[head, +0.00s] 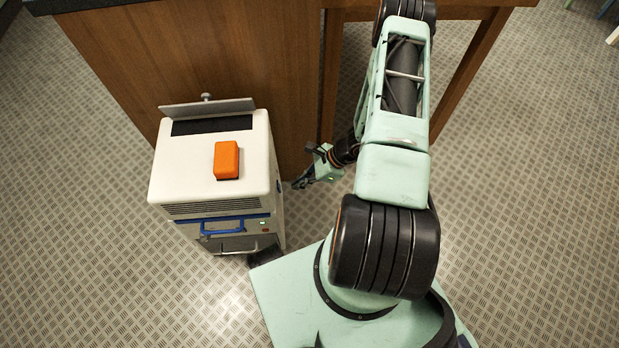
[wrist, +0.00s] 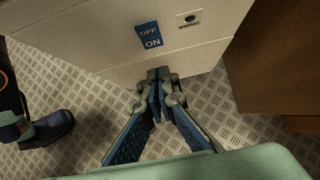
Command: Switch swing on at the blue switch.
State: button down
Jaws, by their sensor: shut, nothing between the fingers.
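The blue switch (wrist: 149,36) is on the side of a white machine (wrist: 200,52) and bears the words OFF and ON. In the wrist view OFF is the upper word and ON the lower; I cannot tell which half is pressed in. A small label reading SWING (wrist: 189,19), with a dark round mark, is to its right. My gripper (wrist: 158,76) is shut and empty, with its tips below the switch in the wrist view and apart from it. In the head view my gripper (head: 300,183) is just right of the machine (head: 187,180).
An orange block (head: 227,160) sits on top of the machine, in front of a raised grey flap (head: 207,107). A blue handle (head: 222,229) is on its front. A wooden counter (head: 200,60) stands close behind. Patterned floor (head: 530,200) is clear to the right.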

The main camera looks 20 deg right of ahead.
aim_at(279, 186)
jog(key=shift+w+a, duration=0.3)
jog(key=shift+a, duration=0.5)
jog(key=shift+w+a, duration=0.25)
jog(key=shift+a, duration=0.5)
jog(key=shift+w+a+f+b, duration=0.15)
jog(key=shift+a+b, duration=0.1)
jog(key=shift+b, duration=0.2)
jog(key=shift+a+r+p, duration=0.1)
jog(key=shift+r+p, duration=0.35)
jog(key=shift+r, duration=0.4)
